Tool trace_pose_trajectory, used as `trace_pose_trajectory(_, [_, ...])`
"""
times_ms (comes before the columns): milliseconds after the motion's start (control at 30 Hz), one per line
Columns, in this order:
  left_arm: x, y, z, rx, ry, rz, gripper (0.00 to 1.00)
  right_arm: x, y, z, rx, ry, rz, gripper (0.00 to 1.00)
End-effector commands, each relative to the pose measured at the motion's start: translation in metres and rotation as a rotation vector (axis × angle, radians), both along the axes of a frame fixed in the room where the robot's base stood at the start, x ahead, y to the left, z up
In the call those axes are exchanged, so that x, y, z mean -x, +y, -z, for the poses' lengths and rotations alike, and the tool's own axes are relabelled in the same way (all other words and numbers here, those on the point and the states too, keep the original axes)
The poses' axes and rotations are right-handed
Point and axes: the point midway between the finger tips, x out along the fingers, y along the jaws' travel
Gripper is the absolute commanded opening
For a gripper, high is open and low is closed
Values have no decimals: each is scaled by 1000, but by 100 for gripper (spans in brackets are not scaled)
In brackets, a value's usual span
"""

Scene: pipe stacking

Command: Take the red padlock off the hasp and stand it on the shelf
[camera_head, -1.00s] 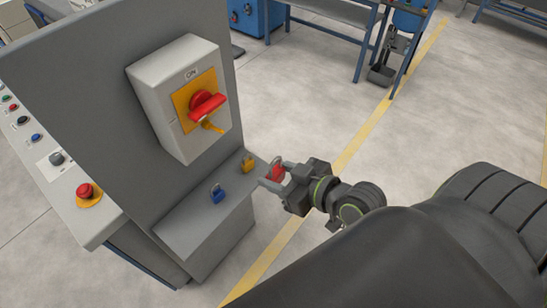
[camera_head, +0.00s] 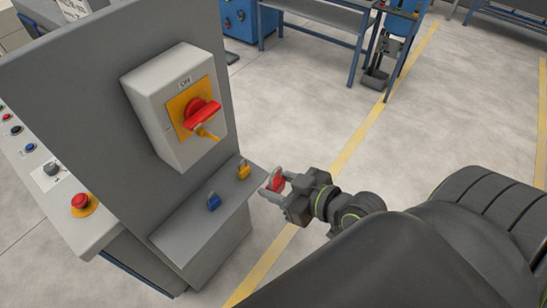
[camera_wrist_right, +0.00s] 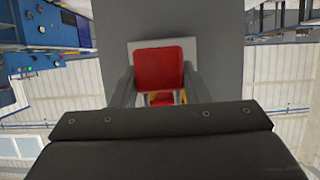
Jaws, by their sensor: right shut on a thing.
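The red padlock (camera_head: 275,181) is between the fingers of my right gripper (camera_head: 273,187), which is shut on it. It is held in the air just off the right end of the grey shelf (camera_head: 187,235). In the right wrist view the red padlock body (camera_wrist_right: 160,68) fills the space between the fingers, in front of the grey switch box. The hasp (camera_head: 207,132) is the yellow piece below the red rotary handle (camera_head: 202,114) on the switch box (camera_head: 163,132); no padlock shows on it. My left gripper is not in view.
A blue padlock (camera_head: 213,201) and a yellow padlock (camera_head: 243,169) stand on the shelf. The shelf front is bare. The grey panel (camera_head: 70,95) rises behind it. A red emergency button (camera_head: 81,201) is on the console at left. Open floor lies to the right.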

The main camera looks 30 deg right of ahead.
Motion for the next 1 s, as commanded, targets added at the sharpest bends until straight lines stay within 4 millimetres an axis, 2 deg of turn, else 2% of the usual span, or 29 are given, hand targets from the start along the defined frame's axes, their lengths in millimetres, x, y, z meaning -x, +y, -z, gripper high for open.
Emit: trace_pose_trajectory(1000, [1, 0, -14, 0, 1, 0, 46, 49, -18, 0, 1, 2, -1, 17])
